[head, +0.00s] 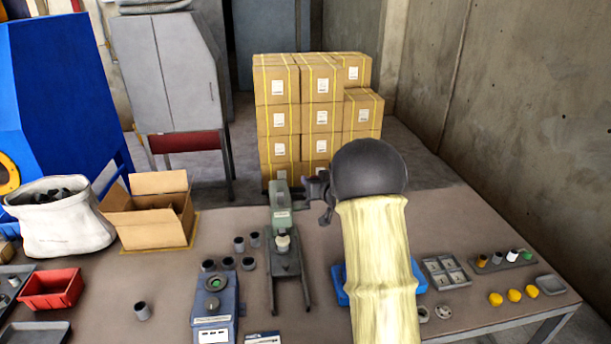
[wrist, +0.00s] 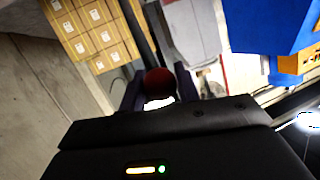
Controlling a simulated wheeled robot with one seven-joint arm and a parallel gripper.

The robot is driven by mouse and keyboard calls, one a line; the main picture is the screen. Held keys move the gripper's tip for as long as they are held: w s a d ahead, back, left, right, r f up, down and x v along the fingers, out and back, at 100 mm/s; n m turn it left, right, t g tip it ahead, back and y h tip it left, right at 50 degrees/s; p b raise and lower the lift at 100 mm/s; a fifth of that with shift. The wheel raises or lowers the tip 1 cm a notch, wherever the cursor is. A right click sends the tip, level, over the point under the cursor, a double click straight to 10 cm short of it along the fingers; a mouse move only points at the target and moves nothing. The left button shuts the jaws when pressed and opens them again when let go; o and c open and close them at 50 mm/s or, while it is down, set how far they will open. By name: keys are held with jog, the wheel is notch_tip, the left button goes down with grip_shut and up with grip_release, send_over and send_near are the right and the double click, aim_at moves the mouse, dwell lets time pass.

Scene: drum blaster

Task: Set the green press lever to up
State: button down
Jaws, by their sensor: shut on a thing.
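The green press (head: 281,205) stands on the table in the middle of the head view, upright on a dark base with legs towards me. My gripper (wrist: 159,90) is shut on a dark red ball knob (wrist: 158,82), which sits between the two fingers in the wrist view. I take it for the press lever's knob. In the head view my gripper (head: 314,190) is just right of the press's upper part. The lever's rod and its angle are hidden or too small to tell.
My yellow-sleeved arm covers much of a blue tray (head: 341,297). Small dark cups (head: 240,244) and a blue device (head: 214,308) stand left of the press. A cardboard box (head: 150,215) and red bin (head: 51,288) are further left. Stacked cartons (head: 301,115) stand behind the table.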

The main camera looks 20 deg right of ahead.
jog(key=w+r+g+p, duration=0.1)
jog(key=w+r+p, duration=0.1)
jog(key=p, duration=0.3)
jog(key=shift+w+d+r+p, duration=0.1)
jog(key=shift+d+r+p, duration=0.05)
jog(key=shift+r+p, duration=0.15)
jog(key=w+p, duration=0.1)
jog(key=p, duration=0.1)
jog(key=w+g+p, duration=0.1)
jog(key=p, duration=0.2)
jog(key=shift+d+r, duration=0.15)
jog(key=shift+r, duration=0.15)
jog(key=c, duration=1.2)
grip_release()
jog(key=shift+c, duration=0.2)
jog(key=shift+o, duration=1)
jog(key=shift+w+f, duration=0.1)
jog(key=shift+f, duration=0.1)
jog(key=shift+s+f, duration=0.1)
jog(key=shift+s, duration=0.1)
